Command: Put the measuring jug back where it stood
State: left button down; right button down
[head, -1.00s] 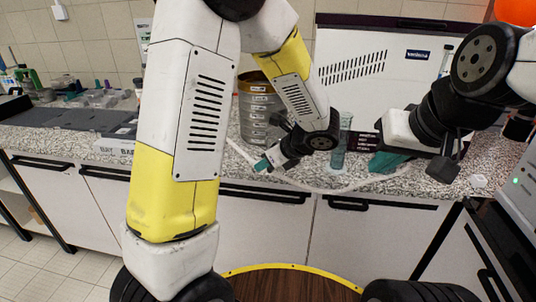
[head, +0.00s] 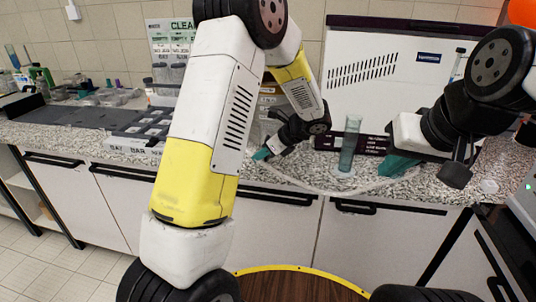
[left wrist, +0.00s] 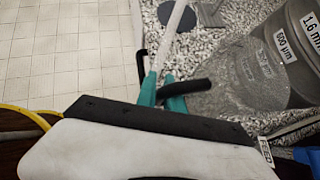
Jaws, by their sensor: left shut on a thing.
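The measuring jug (left wrist: 240,78) is clear, with printed marks and a black handle (left wrist: 190,87). In the left wrist view it is right of my left gripper (left wrist: 160,90), whose teal fingers are shut on the handle. In the head view my left gripper (head: 262,154) is low over the counter, and my arm hides most of the jug. I cannot tell whether the jug's base touches the counter. My right gripper (head: 398,166) is over the counter at the right, its teal fingers partly hidden; I cannot tell its opening.
A sieve stack (left wrist: 305,45) with size labels is close beside the jug. A tall clear cylinder (head: 349,148) stands between my grippers. A pale hose (head: 310,187) crosses the speckled counter (head: 232,170). A grey tray (head: 75,117) lies at the left; a white machine (head: 385,75) stands behind.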

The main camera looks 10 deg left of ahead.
pick_arm(q)
jog(key=shift+w+a+f, duration=0.1)
jog(key=shift+w+f, duration=0.1)
jog(key=shift+f, duration=0.4)
jog(key=shift+w+a+f, duration=0.15)
jog(key=shift+w+f, duration=0.05)
jog(key=shift+f, duration=0.45)
jog(key=shift+w+a+f, duration=0.1)
jog(key=shift+w+f, duration=0.1)
jog(key=shift+f, duration=0.4)
jog(key=shift+f, duration=0.15)
jog(key=c, duration=1.5)
grip_release()
jog(key=shift+o, duration=0.2)
